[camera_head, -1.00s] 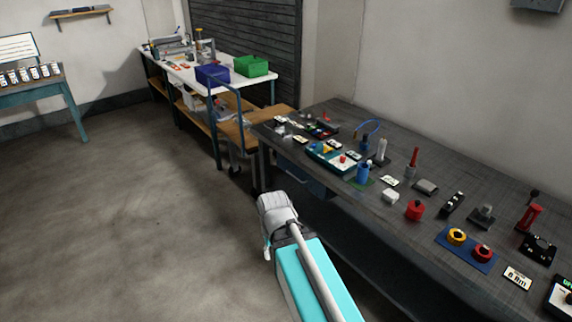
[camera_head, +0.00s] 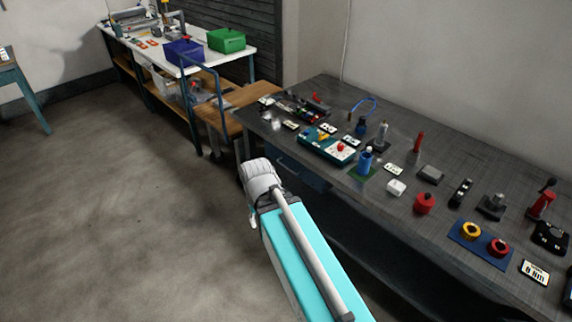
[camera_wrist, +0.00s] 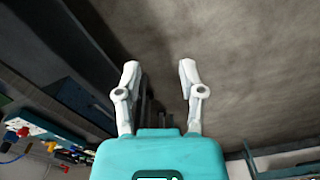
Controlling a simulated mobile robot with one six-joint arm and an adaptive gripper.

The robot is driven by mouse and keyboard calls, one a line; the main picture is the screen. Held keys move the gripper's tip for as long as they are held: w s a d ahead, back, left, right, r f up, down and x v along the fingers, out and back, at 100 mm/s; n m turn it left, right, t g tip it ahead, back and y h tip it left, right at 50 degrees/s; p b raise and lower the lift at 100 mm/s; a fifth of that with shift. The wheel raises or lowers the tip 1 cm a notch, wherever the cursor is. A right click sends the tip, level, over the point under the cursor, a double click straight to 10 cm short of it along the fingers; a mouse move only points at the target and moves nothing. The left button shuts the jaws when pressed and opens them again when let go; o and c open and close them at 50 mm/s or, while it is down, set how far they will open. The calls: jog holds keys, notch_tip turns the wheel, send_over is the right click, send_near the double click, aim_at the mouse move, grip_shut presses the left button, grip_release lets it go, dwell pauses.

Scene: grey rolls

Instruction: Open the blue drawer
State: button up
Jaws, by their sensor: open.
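The blue drawer (camera_head: 302,174) is a dark blue front with a handle, under the top of the dark workbench (camera_head: 330,95). It looks shut, and my arm covers part of the area near it. My gripper (camera_wrist: 158,68) shows in the wrist view with two white fingers spread apart and nothing between them. The fingers point over the grey floor, apart from the drawer. A dark blue face that looks like the drawer (camera_wrist: 80,98) is left of the fingers there. In the head view my arm stands in front of the bench, and the fingers are mostly hidden.
The bench top holds several small items, including a teal tray (camera_head: 318,146), a red knob (camera_head: 425,203) and a blue pad (camera_head: 465,231). A white table (camera_head: 150,52) with a blue bin (camera_head: 184,52) and green bin (camera_head: 226,40) stands behind. Floor at left is clear.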

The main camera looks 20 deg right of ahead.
jog(key=shift+w, duration=0.35)
jog(key=shift+f, duration=0.1)
jog(key=w+d+f+n+t+h+b, duration=0.2)
jog(key=w+f+b, duration=0.5)
jog(key=w+b, duration=0.4)
jog(key=w+d+f+n+t+h+b, duration=0.3)
jog(key=w+d+f+t+h+b, duration=0.2)
jog(key=b, duration=0.8)
jog(key=w+d+f+n+t+h+b, duration=0.2)
jog(key=w+d+f+t+h+b, duration=0.1)
jog(key=w+d+f+b, duration=0.6)
jog(key=w+d+h+b, duration=0.1)
jog(key=w+b, duration=0.3)
jog(key=w, duration=0.3)
jog(key=shift+w+f+n+t+h, duration=0.3)
jog(key=shift+n+t, duration=0.1)
jog(key=shift+d, duration=0.1)
jog(key=b+x, duration=0.2)
jog(key=x, duration=1.1)
jog(key=shift+w+d+f, duration=0.15)
jog(key=shift+w+d, duration=0.1)
jog(key=shift+w, duration=0.05)
